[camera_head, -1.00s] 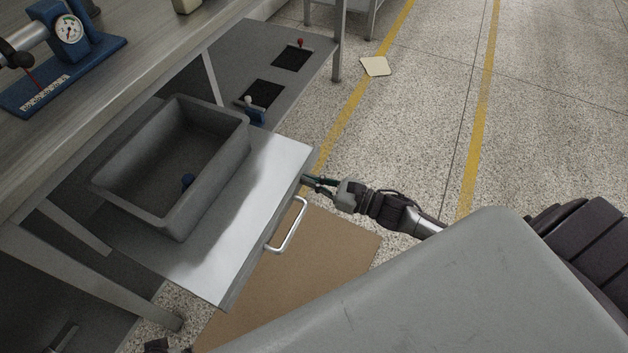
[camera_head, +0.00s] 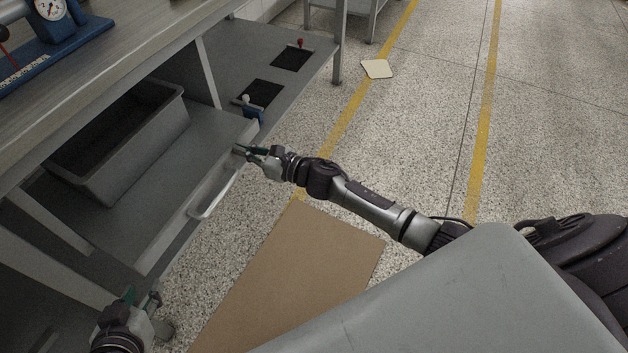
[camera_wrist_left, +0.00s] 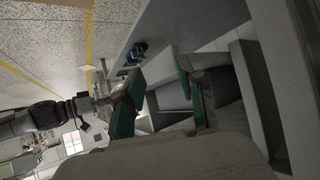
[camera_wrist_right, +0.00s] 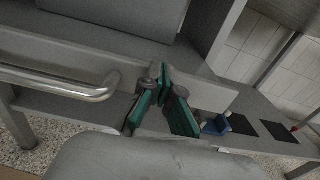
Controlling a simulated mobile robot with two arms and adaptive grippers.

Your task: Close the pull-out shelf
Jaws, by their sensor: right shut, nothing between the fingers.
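The workbench top (camera_head: 120,60) carries a blue gauge device (camera_head: 50,40) at the upper left. A lower board (camera_head: 285,85) with dark squares and small knobs lies beyond the shelf. A brown mat (camera_head: 290,275) covers the floor in front.

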